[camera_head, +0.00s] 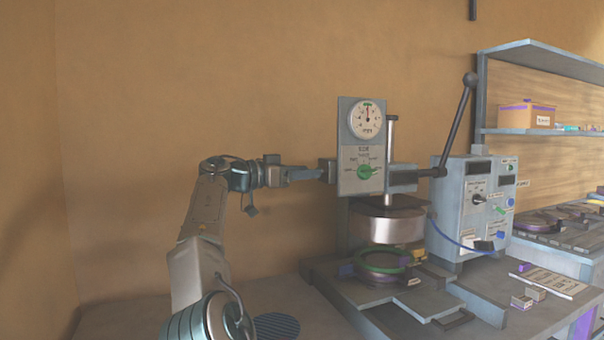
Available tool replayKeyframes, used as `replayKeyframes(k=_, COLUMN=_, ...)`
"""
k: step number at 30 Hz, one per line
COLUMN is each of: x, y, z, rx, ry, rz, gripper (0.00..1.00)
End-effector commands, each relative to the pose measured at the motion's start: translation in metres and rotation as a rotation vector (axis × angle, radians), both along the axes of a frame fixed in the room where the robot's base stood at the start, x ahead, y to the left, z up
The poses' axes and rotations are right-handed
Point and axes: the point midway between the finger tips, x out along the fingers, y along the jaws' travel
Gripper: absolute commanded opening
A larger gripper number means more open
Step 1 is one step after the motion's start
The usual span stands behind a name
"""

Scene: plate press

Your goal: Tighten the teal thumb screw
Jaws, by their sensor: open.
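I cannot make out a teal thumb screw for sure; it may be hidden behind my gripper or too small to tell. My gripper (316,173) is open and points right at the left side of the press head, by a small grey block (327,168). Whether it touches the block I cannot tell. The press's grey front panel (350,143) carries a round white dial (367,119) and a green knob (366,172). Below it hangs a metal cylinder (387,226) over a green ring (382,261) on the press base.
A long lever (456,122) rises at the press's right. A control box (474,202) stands beside it, with a blue cable (455,241). Small blocks (535,293) and a paper sheet (552,283) lie at front right. A shelf (540,132) holds a box (527,116). The bench left of the press looks mostly clear.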

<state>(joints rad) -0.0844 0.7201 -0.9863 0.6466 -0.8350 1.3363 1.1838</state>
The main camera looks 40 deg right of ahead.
Motion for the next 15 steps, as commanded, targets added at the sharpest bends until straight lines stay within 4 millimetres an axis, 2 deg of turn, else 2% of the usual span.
replayKeyframes(k=5, x=0.006, y=0.020, z=0.000, rx=-0.001, ry=0.000, rz=0.003, gripper=0.56)
replayKeyframes(k=15, x=0.024, y=0.094, z=0.002, rx=-0.001, ry=-0.001, rz=0.005, gripper=0.56)
